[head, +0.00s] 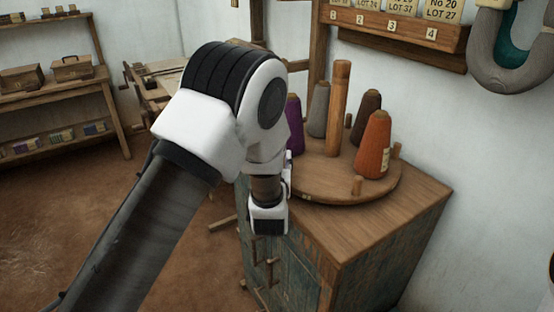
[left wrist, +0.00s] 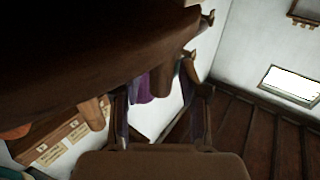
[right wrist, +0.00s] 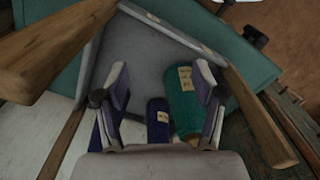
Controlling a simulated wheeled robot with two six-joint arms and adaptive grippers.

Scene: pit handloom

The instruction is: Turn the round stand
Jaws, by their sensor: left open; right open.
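My left gripper (left wrist: 160,108) is at the stand's left side. Its fingers are apart, with purple showing beyond them; contact cannot be told. My right gripper (right wrist: 160,85) is open and empty, outside the head view.
The stand's cabinet (head: 385,240) has a corner toward me. A numbered label rack (head: 395,27) and a grey hank (head: 510,75) hang on the wall. Shelves (head: 60,95) stand far left. Below my right gripper lie a teal cone (right wrist: 184,105) and a blue cone (right wrist: 158,122).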

